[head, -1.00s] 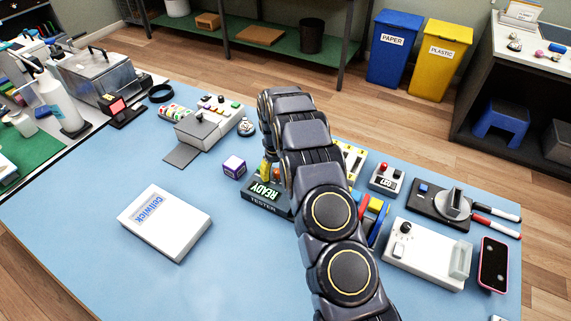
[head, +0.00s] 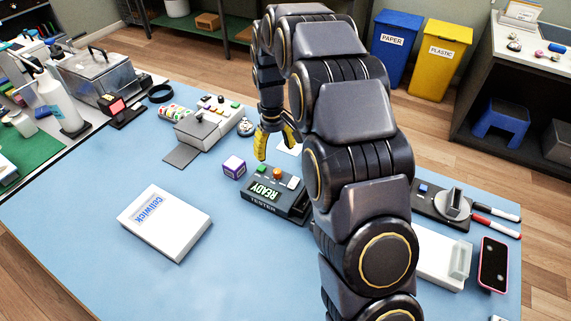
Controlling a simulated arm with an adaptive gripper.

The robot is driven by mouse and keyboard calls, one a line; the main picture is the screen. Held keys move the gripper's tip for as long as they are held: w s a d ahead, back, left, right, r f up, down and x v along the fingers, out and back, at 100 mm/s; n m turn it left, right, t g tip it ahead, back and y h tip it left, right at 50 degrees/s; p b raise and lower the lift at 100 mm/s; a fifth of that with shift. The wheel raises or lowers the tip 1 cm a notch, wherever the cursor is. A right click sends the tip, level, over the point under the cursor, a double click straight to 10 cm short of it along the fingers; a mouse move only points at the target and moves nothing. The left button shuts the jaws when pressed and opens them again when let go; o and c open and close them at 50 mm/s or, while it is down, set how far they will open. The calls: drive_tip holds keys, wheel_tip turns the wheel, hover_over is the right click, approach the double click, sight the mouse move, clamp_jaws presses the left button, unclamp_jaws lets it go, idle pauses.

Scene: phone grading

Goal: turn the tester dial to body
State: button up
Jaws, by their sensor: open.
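The black tester (head: 284,206) sits on the blue table and its green display reads READY. Its top carries a green button, an orange button and a small white part near its right end. I cannot tell which of these, if any, is the dial, and my arm covers the area just right of the tester. My gripper (head: 275,140) has yellow fingertips, points down and is open and empty. It is behind the tester in the head view and apart from it.
A white cellwick box (head: 165,222) lies front left, and a small purple-and-white cube (head: 234,167) is left of the tester. My arm hides the table's middle right.

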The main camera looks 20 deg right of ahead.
drive_tip(key=s+a+r+m, duration=0.1)
drive_tip(key=s+r, duration=0.6)
drive_tip(key=s, duration=0.5)
drive_tip(key=shift+s+a+r+g, duration=0.15)
drive_tip(key=shift+s+r+g, duration=0.15)
drive_tip(key=shift+r, duration=0.1)
